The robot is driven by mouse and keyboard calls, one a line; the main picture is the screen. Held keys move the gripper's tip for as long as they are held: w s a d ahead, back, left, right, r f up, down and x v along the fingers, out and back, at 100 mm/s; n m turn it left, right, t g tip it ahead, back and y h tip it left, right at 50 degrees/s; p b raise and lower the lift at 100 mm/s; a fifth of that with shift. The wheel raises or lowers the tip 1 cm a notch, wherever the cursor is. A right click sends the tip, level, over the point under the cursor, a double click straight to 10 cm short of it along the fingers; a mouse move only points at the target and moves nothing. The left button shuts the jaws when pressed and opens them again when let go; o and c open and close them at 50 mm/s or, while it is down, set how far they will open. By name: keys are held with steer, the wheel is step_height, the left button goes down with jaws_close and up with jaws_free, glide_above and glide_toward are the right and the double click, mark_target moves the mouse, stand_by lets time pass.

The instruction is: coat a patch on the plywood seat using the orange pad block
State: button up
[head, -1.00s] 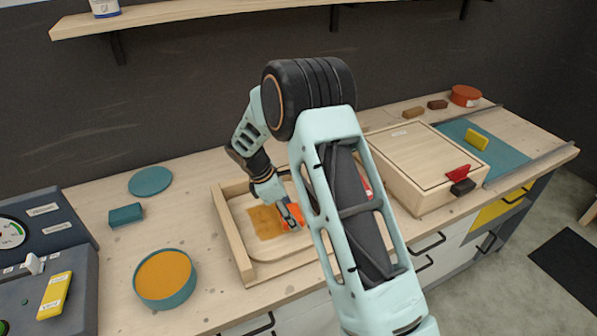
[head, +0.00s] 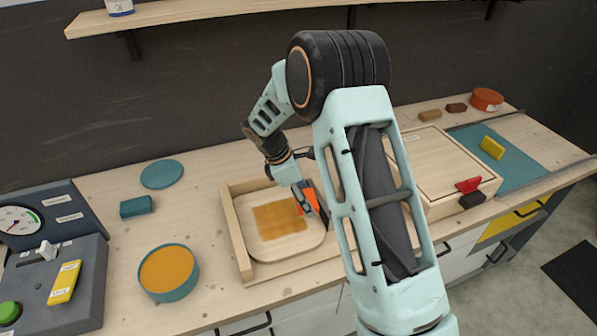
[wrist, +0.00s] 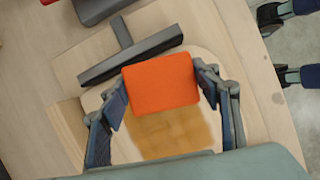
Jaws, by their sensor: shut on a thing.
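The plywood seat (head: 266,247) lies in a wooden frame on the counter. An amber coated patch (head: 279,218) covers part of its middle; it also shows in the wrist view (wrist: 165,134). My gripper (head: 306,199) is shut on the orange pad block (wrist: 160,82), with one finger on each side of it. In the head view the block (head: 305,196) is at the right edge of the patch, partly hidden by the fingers. Whether the pad touches the seat I cannot tell. A teal tub (head: 168,289) of amber liquid stands left of the frame, its round teal lid (head: 162,174) behind.
A dark control box (head: 52,255) with a gauge and a yellow block stands at the left. A teal block (head: 136,207) lies near the lid. A wooden box (head: 437,165) with a red clamp stands right of my arm. A shelf (head: 230,14) runs above.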

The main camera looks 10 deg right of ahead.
steer(key=shift+r+p, duration=0.45)
steer(key=shift+r, duration=0.55)
